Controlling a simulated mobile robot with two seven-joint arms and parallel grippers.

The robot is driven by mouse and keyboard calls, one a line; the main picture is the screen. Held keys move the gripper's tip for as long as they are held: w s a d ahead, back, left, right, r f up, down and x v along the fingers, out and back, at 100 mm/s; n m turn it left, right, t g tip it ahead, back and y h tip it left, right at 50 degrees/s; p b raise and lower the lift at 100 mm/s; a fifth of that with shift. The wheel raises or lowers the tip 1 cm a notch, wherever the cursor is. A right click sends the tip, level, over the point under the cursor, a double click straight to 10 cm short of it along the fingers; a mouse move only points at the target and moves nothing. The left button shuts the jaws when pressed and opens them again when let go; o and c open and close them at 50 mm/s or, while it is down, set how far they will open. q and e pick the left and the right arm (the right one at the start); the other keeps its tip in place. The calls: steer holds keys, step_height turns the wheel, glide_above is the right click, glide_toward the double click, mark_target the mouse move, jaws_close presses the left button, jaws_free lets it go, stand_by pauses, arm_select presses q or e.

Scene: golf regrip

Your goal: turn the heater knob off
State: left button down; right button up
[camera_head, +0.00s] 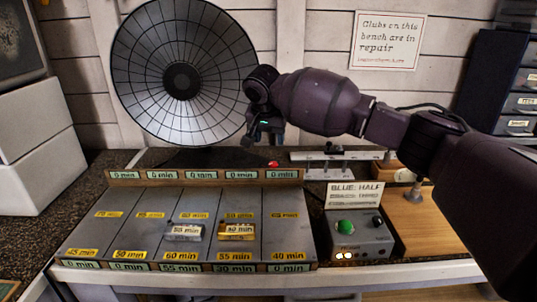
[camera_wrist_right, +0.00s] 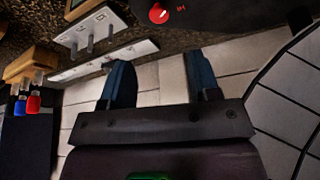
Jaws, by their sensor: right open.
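The heater (camera_head: 181,82) is a large round dish with a dark mesh face, standing at the back of the bench. Its red knob (camera_head: 272,164) sits low on its dark base, at the right end behind the board of time labels. In the right wrist view the red knob (camera_wrist_right: 159,13) shows at the top edge, with small marks beside it. My right gripper (camera_head: 264,138) is above the knob, close to the dish's right rim, and apart from the knob. In the right wrist view my right gripper (camera_wrist_right: 162,72) has two spread fingers with nothing between them. My left gripper is not in view.
A grey sloped board (camera_head: 140,232) with yellow time labels lies in front of the heater. A control box (camera_head: 359,236) with a green button stands right of it. A metal rack (camera_head: 330,172) is behind that box. White boxes (camera_head: 35,145) stand at the left.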

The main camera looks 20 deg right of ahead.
mark_target(273, 163)
steer(key=b+x, duration=0.1)
steer(key=x, duration=0.3)
steer(key=shift+s+d+f, duration=0.1)
steer(key=shift+s+f, duration=0.05)
steer(key=shift+f, duration=0.1)
steer(key=b+x, duration=0.1)
steer(key=x, duration=0.4)
steer(key=shift+b, duration=0.3)
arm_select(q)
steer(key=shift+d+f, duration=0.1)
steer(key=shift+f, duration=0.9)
arm_select(e)
steer(key=shift+w+d+f, duration=0.15)
steer(key=shift+w+f, duration=0.25)
steer(key=shift+f, duration=0.15)
steer(key=c, duration=0.9)
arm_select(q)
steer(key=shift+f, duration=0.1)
